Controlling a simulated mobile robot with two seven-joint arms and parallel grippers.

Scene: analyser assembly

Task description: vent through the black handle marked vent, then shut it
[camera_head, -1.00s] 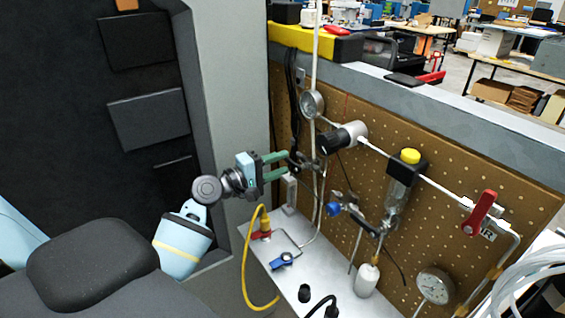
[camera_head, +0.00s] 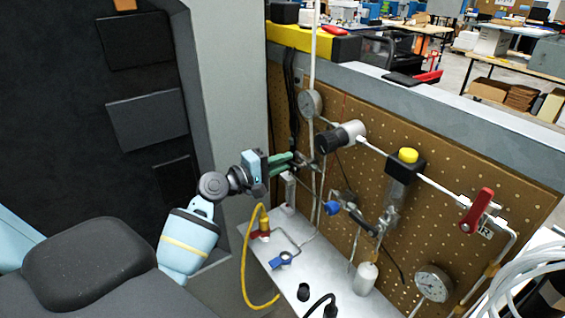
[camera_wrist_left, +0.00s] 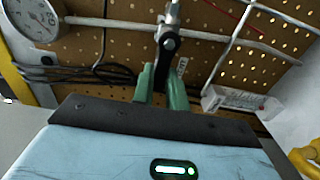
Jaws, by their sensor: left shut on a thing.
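The black handle (camera_wrist_left: 168,52) hangs from a metal valve on the pegboard, with a small white label just right of it. My left gripper (camera_head: 293,161) is at the left end of the pegboard. Its green fingers (camera_wrist_left: 161,88) are shut on the lower part of the black handle, one on each side. In the head view the fingers and pipes mostly hide the handle. My right gripper is not in view.
A round gauge (camera_head: 311,103) sits above the left gripper. A blue knob (camera_head: 332,208), a red lever (camera_head: 477,211) and a yellow-topped valve (camera_head: 408,156) are to the right. A yellow hose (camera_head: 246,267) loops below. A white box (camera_wrist_left: 238,101) is close right of the fingers.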

